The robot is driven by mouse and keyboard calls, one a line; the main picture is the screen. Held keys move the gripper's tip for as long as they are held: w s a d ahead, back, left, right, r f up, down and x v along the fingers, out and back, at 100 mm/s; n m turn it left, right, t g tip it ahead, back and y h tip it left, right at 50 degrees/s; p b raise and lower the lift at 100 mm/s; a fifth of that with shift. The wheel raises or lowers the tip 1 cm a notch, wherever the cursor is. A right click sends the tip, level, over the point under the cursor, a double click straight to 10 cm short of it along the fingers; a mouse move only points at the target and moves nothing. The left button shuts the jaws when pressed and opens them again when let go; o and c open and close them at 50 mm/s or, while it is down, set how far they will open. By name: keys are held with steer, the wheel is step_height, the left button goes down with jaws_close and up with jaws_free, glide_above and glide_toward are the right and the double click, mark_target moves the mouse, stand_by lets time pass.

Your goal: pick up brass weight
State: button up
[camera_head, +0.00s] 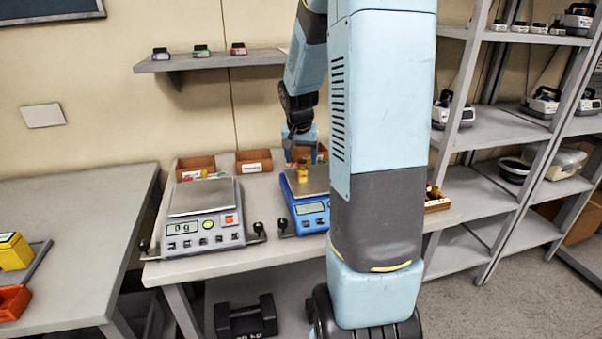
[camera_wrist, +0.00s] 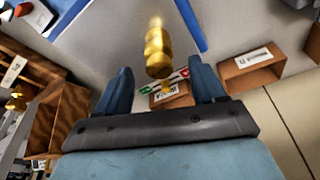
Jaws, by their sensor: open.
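A brass weight (camera_head: 303,173) stands on the metal pan of the blue scale (camera_head: 312,222), partly hidden by my arm in the head view. In the wrist view the brass weight (camera_wrist: 158,52) shows as a stepped gold piece, centred in the gap between my fingers. My gripper (camera_head: 303,155) hangs over the blue scale, close above the weight. In the wrist view my gripper (camera_wrist: 161,72) is open, one finger on each side, with nothing held. I cannot tell whether the fingertips are level with the weight.
A grey scale (camera_head: 205,222) reading 0 g stands to the left. Small wooden bins (camera_head: 254,161) line the back of the table. A wooden box (camera_head: 437,199) with more brass pieces is at the right. A wall shelf (camera_head: 210,60) hangs behind. A shelving rack (camera_head: 500,130) stands right.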

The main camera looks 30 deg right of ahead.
mark_target(302, 161)
steer(key=shift+x, duration=1.85)
steer(key=shift+d+r, duration=0.1)
jaws_close()
